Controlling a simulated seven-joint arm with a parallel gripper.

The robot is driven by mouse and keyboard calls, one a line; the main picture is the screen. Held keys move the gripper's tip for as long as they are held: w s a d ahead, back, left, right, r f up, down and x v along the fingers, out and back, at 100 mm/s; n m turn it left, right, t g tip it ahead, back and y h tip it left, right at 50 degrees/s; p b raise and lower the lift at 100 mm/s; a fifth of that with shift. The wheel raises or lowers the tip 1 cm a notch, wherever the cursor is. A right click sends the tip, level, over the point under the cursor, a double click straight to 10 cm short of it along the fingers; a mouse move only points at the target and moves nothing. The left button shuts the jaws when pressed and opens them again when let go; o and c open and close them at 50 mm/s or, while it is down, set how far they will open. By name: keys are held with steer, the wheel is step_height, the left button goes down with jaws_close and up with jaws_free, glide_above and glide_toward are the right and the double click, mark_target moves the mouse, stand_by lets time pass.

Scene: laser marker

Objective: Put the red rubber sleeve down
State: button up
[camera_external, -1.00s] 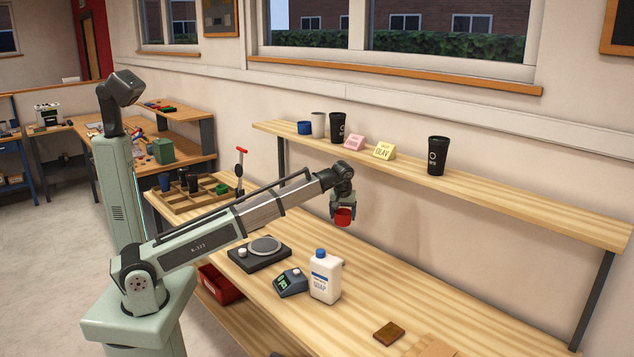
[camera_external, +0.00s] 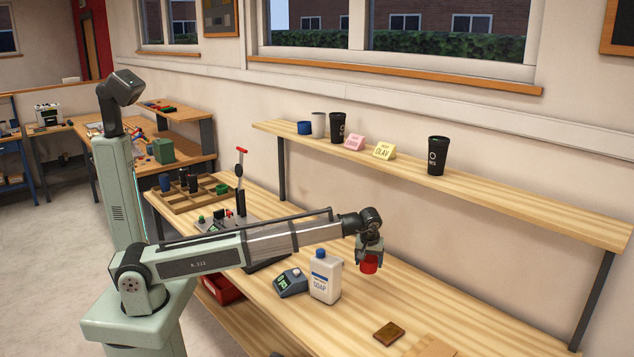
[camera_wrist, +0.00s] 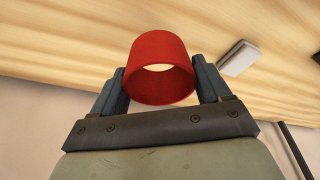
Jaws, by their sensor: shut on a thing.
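The red rubber sleeve (camera_external: 369,264) is a short open tube. It is held in my gripper (camera_external: 370,254) above the workbench (camera_external: 345,315), to the right of the white soap bottle. In the wrist view the sleeve (camera_wrist: 161,68) sits between the two fingers of my gripper (camera_wrist: 160,85), which touch its sides. I can see through its opening. The gap between the sleeve and the bench top is hard to judge.
The soap bottle (camera_external: 325,278) and a small grey device with a display (camera_external: 290,283) stand left of my gripper. A brown block (camera_external: 389,333) lies toward the front. A shelf (camera_external: 530,205) with cups and name cards runs behind. Bench right of my gripper is clear.

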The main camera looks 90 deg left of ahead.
steer(key=shift+f, duration=3.7)
steer(key=shift+f, duration=0.1)
steer(key=o, duration=1)
steer(key=v, duration=1.2)
